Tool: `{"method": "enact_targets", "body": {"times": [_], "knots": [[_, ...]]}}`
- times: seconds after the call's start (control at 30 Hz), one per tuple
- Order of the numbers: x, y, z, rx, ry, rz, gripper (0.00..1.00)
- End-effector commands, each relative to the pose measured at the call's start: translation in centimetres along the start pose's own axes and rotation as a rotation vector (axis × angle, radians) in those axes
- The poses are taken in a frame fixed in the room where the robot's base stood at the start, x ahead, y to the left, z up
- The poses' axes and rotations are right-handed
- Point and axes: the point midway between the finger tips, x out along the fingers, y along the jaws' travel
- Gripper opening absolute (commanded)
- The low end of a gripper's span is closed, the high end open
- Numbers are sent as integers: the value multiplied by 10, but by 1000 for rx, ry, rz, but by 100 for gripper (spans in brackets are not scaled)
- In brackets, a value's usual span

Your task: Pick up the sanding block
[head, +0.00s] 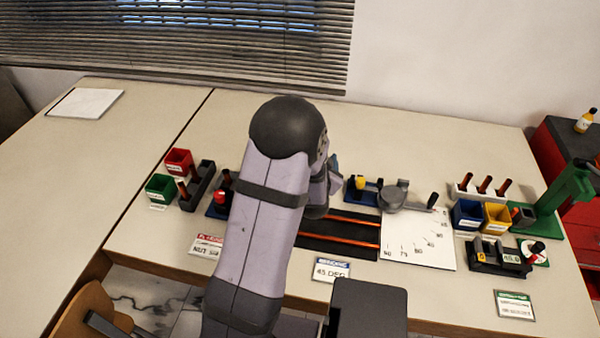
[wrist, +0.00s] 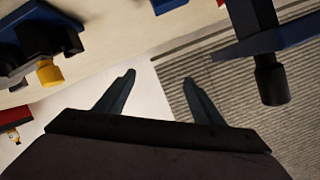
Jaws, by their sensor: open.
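I cannot make out a sanding block for certain in either view. In the wrist view my gripper (wrist: 159,88) is open, its two dark fingers well apart with nothing between them. In the head view my arm hides most of the gripper and the middle of the bench behind it. A small part of my wrist shows right of the arm, over the bench near the dark mat (head: 312,243) with orange rods.
A white angle sheet (head: 420,243), a blue bin (head: 467,215), a yellow bin (head: 496,216) and a green stand (head: 548,207) are at right. A red bin (head: 178,160) and a green bin (head: 160,187) are at left. The bench's far left is mostly clear.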

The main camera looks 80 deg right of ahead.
Motion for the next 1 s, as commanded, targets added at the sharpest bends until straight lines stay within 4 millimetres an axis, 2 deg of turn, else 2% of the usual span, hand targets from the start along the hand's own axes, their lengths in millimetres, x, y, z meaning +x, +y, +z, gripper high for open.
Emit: {"method": "enact_targets", "body": {"times": [0.03,0.2,0.3,0.43,0.67,1.0], "knots": [[4,8,16,-109,-32,-22,62],[10,23,50,-407,-91,-105,62],[10,20,71,-533,-121,-171,62],[8,15,88,-624,-142,-229,62],[8,11,96,-658,-151,-258,62],[27,7,101,-655,-151,-256,62]]}}
